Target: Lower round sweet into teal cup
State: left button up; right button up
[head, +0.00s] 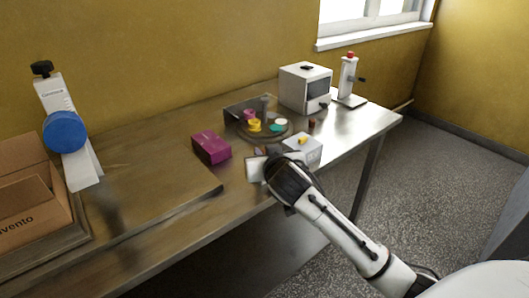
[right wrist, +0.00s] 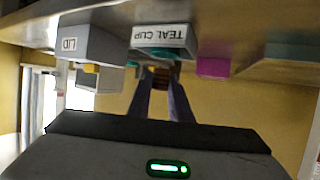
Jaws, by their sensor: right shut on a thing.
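My right gripper (head: 272,160) is over the near edge of the bench, and its fingertips are mostly hidden by my arm in the head view. In the right wrist view, which is upside down, the gripper (right wrist: 160,80) is shut on a small brown round sweet (right wrist: 160,77). Just beyond the sweet is a pale block labelled TEAL CUP (right wrist: 121,43), with a dull teal patch, seemingly the teal cup (right wrist: 157,53), on it. The block shows partly in the head view (head: 254,170). I cannot tell whether sweet and cup touch. My left gripper is not in view.
A block labelled LID (right wrist: 93,45) stands beside the cup block, with a yellow piece (head: 302,140) on it. A magenta box (head: 211,148) is to the left. Behind, a round tray (head: 268,136) carries several small coloured cups. A white machine (head: 303,88) stands farther back.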

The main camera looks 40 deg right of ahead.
jog(key=shift+f+b, duration=0.75)
jog(key=shift+f, duration=0.5)
dwell(0.3)
jog(key=o, duration=0.9)
jog(key=shift+c, duration=0.2)
jog(key=v, duration=1)
jog(key=shift+s, duration=0.25)
